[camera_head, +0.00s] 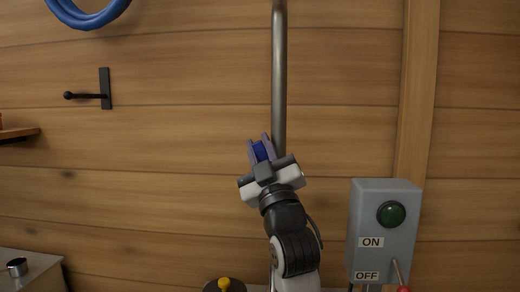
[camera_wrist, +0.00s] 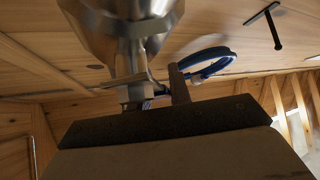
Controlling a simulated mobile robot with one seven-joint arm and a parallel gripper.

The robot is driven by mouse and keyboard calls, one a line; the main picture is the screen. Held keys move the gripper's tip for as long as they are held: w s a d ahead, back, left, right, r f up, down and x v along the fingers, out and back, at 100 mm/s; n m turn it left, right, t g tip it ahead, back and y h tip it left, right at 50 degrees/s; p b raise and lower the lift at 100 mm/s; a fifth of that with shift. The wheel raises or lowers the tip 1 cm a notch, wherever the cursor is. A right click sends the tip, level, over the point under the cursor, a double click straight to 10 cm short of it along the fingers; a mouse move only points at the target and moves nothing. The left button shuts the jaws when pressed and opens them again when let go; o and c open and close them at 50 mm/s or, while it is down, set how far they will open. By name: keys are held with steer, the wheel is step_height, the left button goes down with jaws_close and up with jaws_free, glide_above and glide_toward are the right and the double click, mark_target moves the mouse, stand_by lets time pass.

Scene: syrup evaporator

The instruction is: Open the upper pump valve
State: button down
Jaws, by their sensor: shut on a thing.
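A vertical steel pipe (camera_head: 279,75) runs down the wall in the head view, and a blue valve handle (camera_head: 261,151) shows beside it. My gripper (camera_head: 258,146) is at the handle, with its fingers on either side of the blue part, and is shut on it. In the wrist view the steel valve body (camera_wrist: 120,30) looms large at the top, close to my gripper (camera_wrist: 156,92). Only a little of the blue handle shows between the fingers there. The joint between handle and pipe is hidden by my gripper, so the handle's exact angle is hard to tell.
A grey switch box (camera_head: 384,235) with a green button and ON and OFF labels is at the right. A blue hose (camera_head: 88,14) hangs at upper left, above a black wall hook (camera_head: 105,88). The wall between hook and pipe is clear.

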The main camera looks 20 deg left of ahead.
steer(key=c, duration=1.3)
jaws_free()
steer(key=shift+d, duration=0.1)
